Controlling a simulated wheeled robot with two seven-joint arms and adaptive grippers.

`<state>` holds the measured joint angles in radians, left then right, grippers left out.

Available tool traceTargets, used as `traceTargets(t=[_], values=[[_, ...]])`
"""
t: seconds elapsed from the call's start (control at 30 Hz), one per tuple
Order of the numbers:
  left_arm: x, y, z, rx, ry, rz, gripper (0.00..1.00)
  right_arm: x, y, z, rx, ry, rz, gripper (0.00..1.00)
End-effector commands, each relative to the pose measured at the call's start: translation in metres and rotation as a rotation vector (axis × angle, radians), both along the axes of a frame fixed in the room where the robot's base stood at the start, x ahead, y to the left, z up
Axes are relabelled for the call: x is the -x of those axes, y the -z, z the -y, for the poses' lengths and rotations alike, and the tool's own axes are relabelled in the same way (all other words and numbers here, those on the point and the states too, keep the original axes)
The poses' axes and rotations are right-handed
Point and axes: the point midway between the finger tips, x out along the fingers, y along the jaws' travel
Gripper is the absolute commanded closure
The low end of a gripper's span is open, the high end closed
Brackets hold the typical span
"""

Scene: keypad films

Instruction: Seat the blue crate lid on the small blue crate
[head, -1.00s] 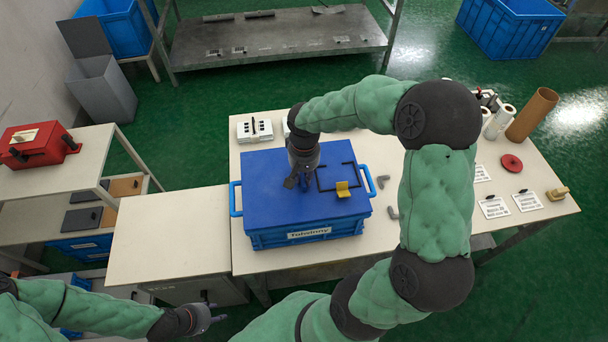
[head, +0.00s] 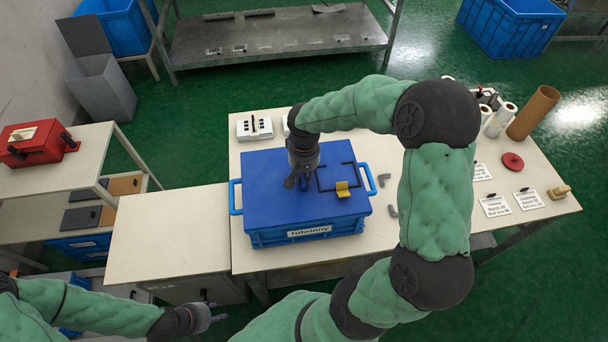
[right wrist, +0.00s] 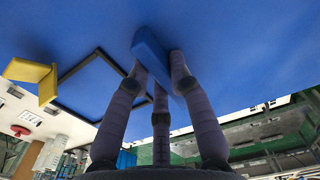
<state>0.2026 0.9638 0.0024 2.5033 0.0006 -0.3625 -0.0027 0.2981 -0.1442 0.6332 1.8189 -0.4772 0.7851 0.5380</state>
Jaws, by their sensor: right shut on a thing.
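The blue crate lid (head: 270,180) lies over the small blue crate (head: 270,239) on the table and covers its top; I cannot tell whether it is fully seated. In the right wrist view the lid (right wrist: 230,50) fills the upper part, with a raised blue handle bar (right wrist: 152,55) on it. My right gripper (head: 300,182) points down over the middle of the lid. It is shut on that handle, a finger on each side, as the right wrist view shows (right wrist: 158,78). My left gripper (head: 216,313) is low at the bottom left, away from the crate; its finger gap is unclear.
A black outline frame (head: 322,184) and a yellow bracket (head: 343,189) lie on the lid. Grey angle pieces (head: 384,181) lie right of the crate. The left table top (head: 165,240) is clear.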

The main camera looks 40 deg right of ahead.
Motion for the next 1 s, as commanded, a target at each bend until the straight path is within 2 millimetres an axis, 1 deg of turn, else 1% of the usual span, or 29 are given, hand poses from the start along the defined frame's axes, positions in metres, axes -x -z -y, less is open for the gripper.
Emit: traceTargets(t=[0.3, 0.33, 0.37, 0.4, 0.77, 0.87, 0.97, 1.0], values=[[0.000, 0.001, 0.000, 0.000, 0.000, 0.000, 0.60, 0.000, 0.002, 0.000, 0.000, 0.000, 0.001, 1.00], [0.000, 0.001, 0.000, 0.000, 0.000, 0.000, 0.60, 0.000, 0.002, 0.000, 0.000, 0.000, 0.001, 0.70], [0.000, 0.001, 0.000, 0.000, 0.000, 0.000, 0.60, 0.000, 0.002, 0.000, 0.000, 0.000, 0.001, 0.62], [0.000, 0.001, 0.000, 0.000, 0.000, 0.000, 0.60, 0.000, 0.002, 0.000, 0.000, 0.000, 0.001, 0.51], [0.000, 0.001, 0.000, 0.000, 0.000, 0.000, 0.60, 0.000, 0.001, 0.000, 0.000, 0.000, 0.000, 0.51], [0.000, 0.001, 0.000, 0.000, 0.000, 0.000, 0.60, 0.000, -0.006, 0.000, 0.001, 0.000, 0.000, 0.51], [0.000, 0.001, 0.000, 0.000, 0.000, 0.000, 0.60, -0.001, -0.021, 0.000, 0.001, 0.000, 0.003, 0.51], [0.000, 0.001, 0.000, 0.000, 0.000, 0.000, 0.60, -0.001, -0.028, 0.000, 0.001, 0.000, 0.005, 0.51]])
